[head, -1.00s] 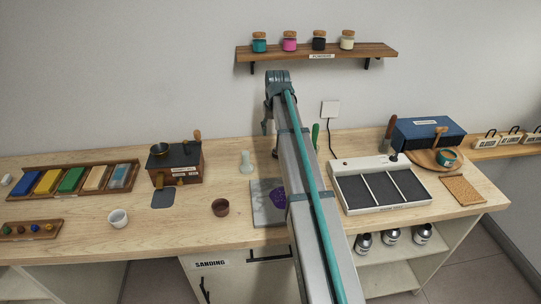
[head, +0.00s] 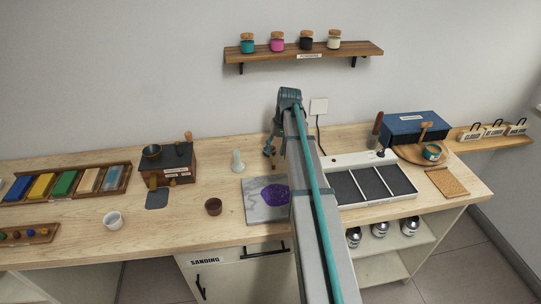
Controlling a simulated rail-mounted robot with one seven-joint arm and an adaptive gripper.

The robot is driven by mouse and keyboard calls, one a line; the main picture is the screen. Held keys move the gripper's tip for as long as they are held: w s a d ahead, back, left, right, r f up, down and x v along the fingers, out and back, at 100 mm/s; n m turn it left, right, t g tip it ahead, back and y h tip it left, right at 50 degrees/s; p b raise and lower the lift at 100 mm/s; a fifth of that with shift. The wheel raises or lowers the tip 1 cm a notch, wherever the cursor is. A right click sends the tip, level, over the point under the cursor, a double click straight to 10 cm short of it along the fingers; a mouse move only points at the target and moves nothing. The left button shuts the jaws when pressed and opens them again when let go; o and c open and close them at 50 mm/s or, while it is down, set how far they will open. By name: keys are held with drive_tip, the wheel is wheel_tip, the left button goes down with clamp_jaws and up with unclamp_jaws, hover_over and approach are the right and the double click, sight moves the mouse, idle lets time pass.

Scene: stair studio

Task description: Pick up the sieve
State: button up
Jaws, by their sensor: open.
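I cannot surely tell which thing is the sieve. A small round teal-sided thing (head: 432,152) on a round wooden board (head: 411,154) at the right of the bench may be it, but it is too small to be certain. My gripper (head: 268,150) hangs fingers down at the back middle of the bench, left of my arm and well away from that thing. It is open, and I see nothing held in it. My arm hides part of the bench behind and below it.
A grey slab (head: 262,212) with purple powder lies below my gripper. A compartment tray (head: 408,203), blue box (head: 412,127) and cork mat (head: 446,182) fill the right. A jar shelf (head: 350,50) hangs above.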

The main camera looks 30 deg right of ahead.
sight(272, 158)
drive_tip(key=shift+w+a+f+p, duration=0.15)
drive_tip(key=shift+f+p, duration=0.2)
drive_tip(key=shift+f, duration=0.45)
drive_tip(key=shift+w+a+f+p, duration=0.1)
drive_tip(key=shift+a+f+p, duration=0.1)
drive_tip(key=shift+f+p, duration=0.4)
drive_tip(key=shift+w+a+f+p, duration=0.1)
drive_tip(key=shift+a+f+p, duration=0.05)
drive_tip(key=shift+f, duration=0.8)
drive_tip(key=shift+c, duration=0.2)
clamp_jaws()
